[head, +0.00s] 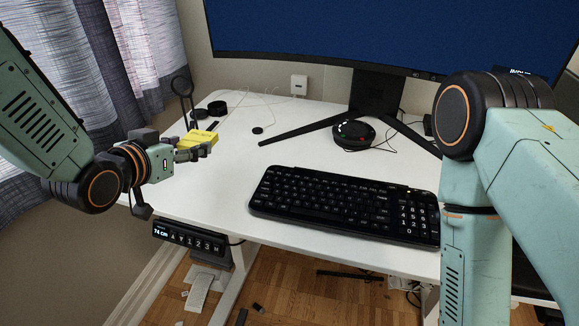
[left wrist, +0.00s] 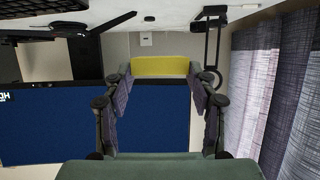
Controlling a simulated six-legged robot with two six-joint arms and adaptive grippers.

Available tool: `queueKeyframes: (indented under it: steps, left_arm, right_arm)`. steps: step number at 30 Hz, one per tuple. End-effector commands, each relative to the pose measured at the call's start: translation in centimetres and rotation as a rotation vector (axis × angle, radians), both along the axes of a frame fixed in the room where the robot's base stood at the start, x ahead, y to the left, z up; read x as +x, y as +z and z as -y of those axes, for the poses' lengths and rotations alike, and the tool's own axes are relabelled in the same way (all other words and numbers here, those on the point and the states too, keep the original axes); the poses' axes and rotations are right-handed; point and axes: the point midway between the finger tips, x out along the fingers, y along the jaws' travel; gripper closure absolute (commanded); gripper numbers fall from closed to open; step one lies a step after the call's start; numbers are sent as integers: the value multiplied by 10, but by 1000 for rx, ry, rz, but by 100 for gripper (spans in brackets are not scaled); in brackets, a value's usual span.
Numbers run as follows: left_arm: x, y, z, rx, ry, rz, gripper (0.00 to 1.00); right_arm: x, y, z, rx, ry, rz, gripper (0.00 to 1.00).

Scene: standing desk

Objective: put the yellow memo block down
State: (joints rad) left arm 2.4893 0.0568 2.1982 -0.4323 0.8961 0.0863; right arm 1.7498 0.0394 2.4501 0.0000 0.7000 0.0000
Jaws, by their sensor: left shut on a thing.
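The yellow memo block (head: 199,138) is near the left edge of the white desk in the head view. My left gripper (head: 193,152) is shut on it, with the block at the fingertips. In the left wrist view, which is upside down, the block (left wrist: 160,67) spans between the two fingers of my left gripper (left wrist: 160,84). Wall shows between the block and the desk there, so the block looks held above the desk top. The gripper hides part of the block's lower side in the head view. My right arm is at the right, but its gripper is out of view.
The white desk (head: 225,190) has free room between the block and the black keyboard (head: 345,206). Behind the block are a black stand with a ring (head: 182,87) and small black items (head: 217,108). A round black device (head: 353,134) sits by the monitor stand (head: 376,92).

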Motion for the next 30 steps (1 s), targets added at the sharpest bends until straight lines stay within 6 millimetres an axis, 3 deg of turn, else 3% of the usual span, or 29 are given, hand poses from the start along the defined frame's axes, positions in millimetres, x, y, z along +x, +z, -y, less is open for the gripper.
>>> queueKeyframes:
  steps: [4,12,20,26,30]
  left_arm:
    - [0,-5,-1,0,-1,-1,73]
    - [1,-54,-3,0,0,-2,73]
    - [1,-72,-2,0,-1,-1,73]
    - [1,-100,-2,1,-1,-2,73]
    - [1,-100,-2,1,-2,1,73]
  right_arm:
    - [0,-2,0,0,0,1,60]
    - [0,-23,0,0,-1,0,60]
    - [0,-31,0,0,-1,0,60]
    - [0,-43,0,0,-1,0,60]
    - [0,-43,0,0,-1,0,60]
